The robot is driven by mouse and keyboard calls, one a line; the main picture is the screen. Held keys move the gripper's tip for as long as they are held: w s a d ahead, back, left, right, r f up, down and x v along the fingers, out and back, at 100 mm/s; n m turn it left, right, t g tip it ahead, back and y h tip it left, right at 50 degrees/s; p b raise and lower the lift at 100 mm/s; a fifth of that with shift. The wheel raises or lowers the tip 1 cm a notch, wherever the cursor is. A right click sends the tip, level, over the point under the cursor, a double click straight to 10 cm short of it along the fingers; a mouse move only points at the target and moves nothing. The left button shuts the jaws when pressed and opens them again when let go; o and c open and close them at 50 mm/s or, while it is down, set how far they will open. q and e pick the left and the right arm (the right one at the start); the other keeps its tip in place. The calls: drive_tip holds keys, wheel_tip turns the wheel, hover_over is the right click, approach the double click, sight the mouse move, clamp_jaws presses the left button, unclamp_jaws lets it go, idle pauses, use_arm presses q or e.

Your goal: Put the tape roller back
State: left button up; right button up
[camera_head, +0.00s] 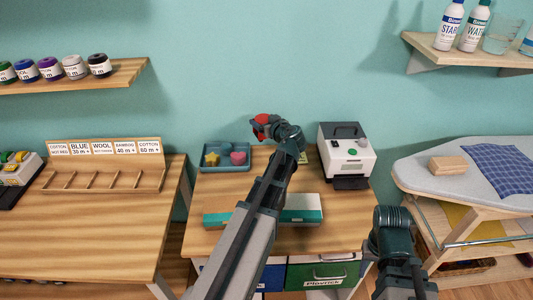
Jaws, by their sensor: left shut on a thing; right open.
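My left gripper (265,126) is at the end of the arm that reaches up the middle of the view. It is shut on a small red thing (262,118), mostly covered by the gripper. It may be the tape roller, but too little shows to be sure. The gripper appears in front of the wall, above a blue-grey tray (205,166) holding a yellow star-shaped piece (211,159) and a pink piece (238,158). My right gripper (392,216) is open and low at the right, beside the middle table; its fingers are hard to make out.
A white machine (347,155) stands at the back right of the middle table (345,205). A flat box (300,209) lies partly behind my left arm. A divided wooden rack (105,178) stands left. An ironing board (420,174) stands right. Shelves hold spools and bottles.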

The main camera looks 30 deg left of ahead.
use_arm(q)
drive_tip(key=shift+f+b, duration=3.1)
drive_tip(key=shift+f, duration=0.05)
drive_tip(key=shift+f, duration=0.1)
wheel_tip(320, 180, down, 4)
drive_tip(key=b, duration=0.3)
drive_tip(key=shift+r+b, duration=0.25)
drive_tip(key=shift+b, duration=0.1)
drive_tip(key=shift+f, duration=0.15)
drive_tip(key=o, duration=1.3)
drive_tip(key=shift+r, duration=0.25)
drive_tip(key=p+v, duration=0.2)
drive_tip(key=v, duration=0.5)
drive_tip(key=shift+s+d, duration=0.2)
drive_tip(key=shift+d, duration=0.05)
